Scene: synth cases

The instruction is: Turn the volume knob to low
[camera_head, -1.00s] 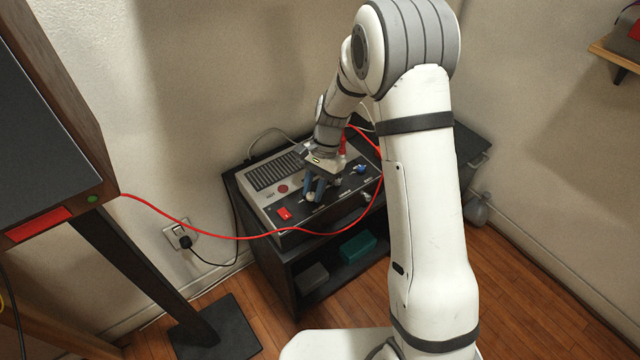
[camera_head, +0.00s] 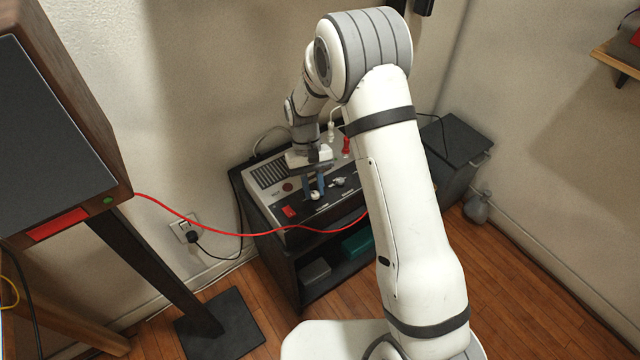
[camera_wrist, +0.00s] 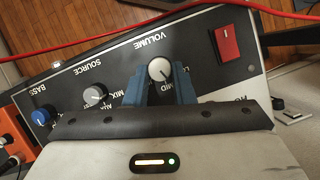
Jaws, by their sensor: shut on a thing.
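The volume knob (camera_wrist: 160,70) has a pale cap and sits on the dark front panel of a grey amplifier (camera_head: 262,205), below the printed word VOLUME in the wrist view. MID is printed beside it; other labels are partly hidden by my fingers. A dark pointer mark on the cap seems to face the MID side, but it is too small to be sure. My gripper (camera_wrist: 160,84) has its blue fingers shut on the knob, one on each side. In the head view my gripper (camera_head: 315,186) reaches down to the same knob (camera_head: 315,195).
A red switch (camera_wrist: 226,43) is close on one side of the knob, and the grey source knob (camera_wrist: 95,95) and blue bass knob (camera_wrist: 41,115) on the other. A red cable (camera_head: 240,236) hangs across the amplifier's front. A large speaker (camera_head: 50,140) stands at left.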

